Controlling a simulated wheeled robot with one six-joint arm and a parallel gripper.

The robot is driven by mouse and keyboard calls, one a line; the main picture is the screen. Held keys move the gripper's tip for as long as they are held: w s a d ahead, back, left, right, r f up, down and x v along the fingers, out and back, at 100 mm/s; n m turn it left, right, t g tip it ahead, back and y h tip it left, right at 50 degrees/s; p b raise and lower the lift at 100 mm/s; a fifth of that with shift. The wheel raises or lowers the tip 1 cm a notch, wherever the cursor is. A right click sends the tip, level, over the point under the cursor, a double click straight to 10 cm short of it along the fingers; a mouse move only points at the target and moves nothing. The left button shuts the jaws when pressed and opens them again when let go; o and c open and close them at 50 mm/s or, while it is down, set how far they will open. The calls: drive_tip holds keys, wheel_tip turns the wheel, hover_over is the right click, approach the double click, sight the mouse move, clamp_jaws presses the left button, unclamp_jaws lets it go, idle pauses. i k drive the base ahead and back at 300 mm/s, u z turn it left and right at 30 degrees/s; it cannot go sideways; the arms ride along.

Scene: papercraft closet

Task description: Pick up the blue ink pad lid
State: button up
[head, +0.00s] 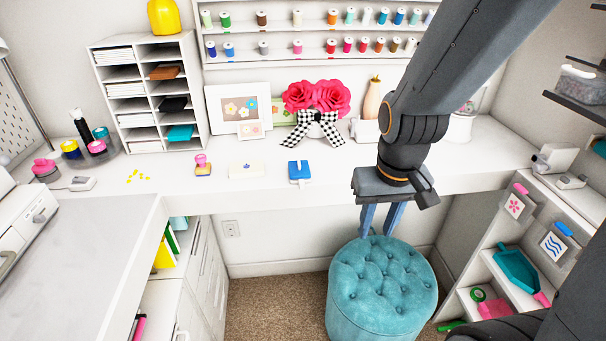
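A small blue item (299,172) lies near the front edge of the white desk, below the checked bow. It looks like the blue ink pad or its lid; I cannot tell whether these are two separate pieces. My gripper (377,232) is to the right of it and lower in the picture, pointing down in front of the desk edge with the teal stool behind its tips. Its two fingers are apart with nothing between them, and it touches nothing I can make out.
A pale flat pad (246,169) and a pink-handled stamp (202,165) lie left of the blue item. Pink roses with a checked bow (317,100) stand behind it. A teal tufted stool (382,285) stands below. A paper organizer (150,95) stands at the desk's back left.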

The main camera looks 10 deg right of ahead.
sight(300, 169)
drive_tip(key=k, duration=0.3)
drive_tip(key=u, duration=1.3)
drive_tip(key=k, duration=0.55)
drive_tip(key=z, duration=1.25)
drive_tip(key=i, duration=0.45)
drive_tip(key=u, duration=0.05)
